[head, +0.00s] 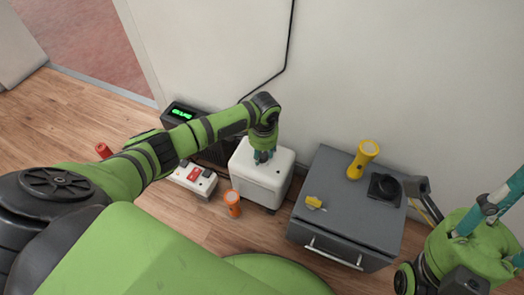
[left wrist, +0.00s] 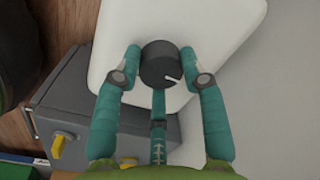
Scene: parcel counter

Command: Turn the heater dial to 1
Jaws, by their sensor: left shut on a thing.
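The heater is a white box (head: 262,185) standing on the floor against the wall in the head view. Its white top (left wrist: 205,25) fills the upper part of the left wrist view. The dial (left wrist: 158,64) is a dark round knob on that top, with a white pointer line toward the lower right of the picture. No numbers around it can be read. My left gripper (head: 263,157) reaches down onto the heater top and hides the dial in the head view. Its teal fingers (left wrist: 160,58) are shut on the dial from both sides. My right gripper (head: 492,208) is at the right edge, partly cut off.
An orange cylinder (head: 233,203), a white box with red parts (head: 195,177) and a dark unit with a green display (head: 181,114) are nearby.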

